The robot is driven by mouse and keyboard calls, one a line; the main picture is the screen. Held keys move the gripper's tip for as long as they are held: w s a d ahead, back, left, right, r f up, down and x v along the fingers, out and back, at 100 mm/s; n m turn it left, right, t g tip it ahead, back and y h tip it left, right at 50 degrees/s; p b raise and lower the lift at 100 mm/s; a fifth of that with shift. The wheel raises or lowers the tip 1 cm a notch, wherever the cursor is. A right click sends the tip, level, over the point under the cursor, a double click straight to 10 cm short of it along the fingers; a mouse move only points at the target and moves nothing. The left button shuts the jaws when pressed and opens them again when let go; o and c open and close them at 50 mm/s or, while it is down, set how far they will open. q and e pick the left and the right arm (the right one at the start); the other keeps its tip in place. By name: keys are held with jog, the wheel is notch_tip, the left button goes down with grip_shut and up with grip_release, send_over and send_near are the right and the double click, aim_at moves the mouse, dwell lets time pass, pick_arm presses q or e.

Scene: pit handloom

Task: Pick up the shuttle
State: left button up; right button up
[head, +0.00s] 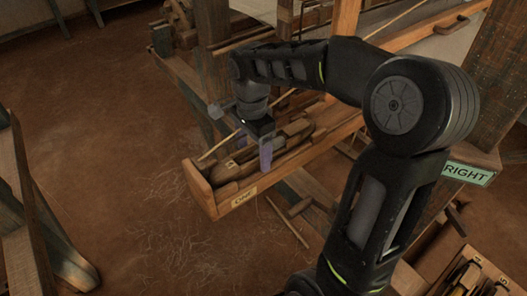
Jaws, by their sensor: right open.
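A long dark wooden piece that looks like the shuttle (223,169) lies lengthwise in an open wooden trough (202,189) at the end of the loom's beam. The trough has a small pale label on its front. My right gripper (262,150) points down over the middle of the trough, with a purplish fingertip in front of the wooden piece. It is open; I cannot tell whether a finger touches the shuttle. My right wrist and the fingers hide part of the shuttle. My left gripper is not in view.
The loom's wooden posts and beams stand behind the trough. A green RIGHT sign (467,173) is on a post at the right. A wooden crate (446,279) with several dark pieces sits at the bottom right. The brown floor (120,160) at the left is open, with a wooden frame (22,215) at its edge.

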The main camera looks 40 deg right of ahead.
grip_shut()
dwell(0.8)
